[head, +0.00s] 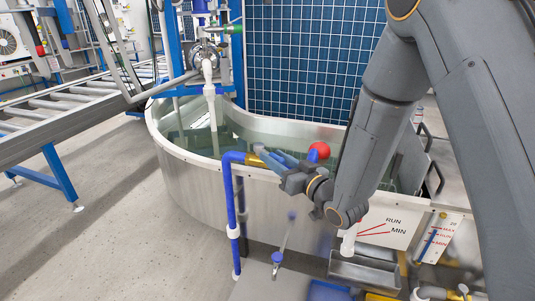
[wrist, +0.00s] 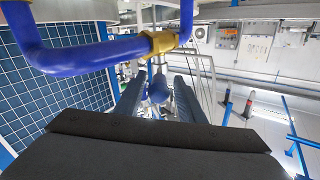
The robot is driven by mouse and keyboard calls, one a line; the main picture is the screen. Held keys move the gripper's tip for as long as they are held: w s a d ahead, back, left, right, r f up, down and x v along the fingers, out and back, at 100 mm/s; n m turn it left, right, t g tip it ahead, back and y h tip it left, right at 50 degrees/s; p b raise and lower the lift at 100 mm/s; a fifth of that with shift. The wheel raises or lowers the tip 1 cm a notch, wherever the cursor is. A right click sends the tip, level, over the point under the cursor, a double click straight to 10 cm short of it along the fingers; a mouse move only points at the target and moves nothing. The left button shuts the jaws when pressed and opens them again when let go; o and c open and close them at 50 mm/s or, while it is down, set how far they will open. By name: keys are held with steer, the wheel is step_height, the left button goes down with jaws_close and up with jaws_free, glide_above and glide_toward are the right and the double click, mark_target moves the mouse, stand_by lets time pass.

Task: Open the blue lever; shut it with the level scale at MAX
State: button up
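A blue pipe (head: 229,205) rises by the tank and bends to a brass valve (head: 256,161); the valve also shows in the wrist view (wrist: 158,43). My gripper (head: 272,157) is at this valve. In the wrist view its fingers (wrist: 158,100) are apart, with the rounded blue lever (wrist: 157,88) between them on a metal stem. I see narrow gaps beside it, no clear grip. In the head view the fingers mostly hide the lever. The level scale (head: 440,238), marked MAX, RUN and MIN, has a slanted blue column; its exact top is too small to read.
The oval metal tank (head: 185,172) holds water. A red ball (head: 319,151) shows just behind my gripper. A metal stem with a blue knob (head: 292,215) stands below it. A RUN/MIN plate (head: 385,226) is on the right. A roller conveyor (head: 60,110) stands left; the floor there is clear.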

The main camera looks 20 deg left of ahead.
mark_target(283, 162)
steer(key=shift+v, duration=1.65)
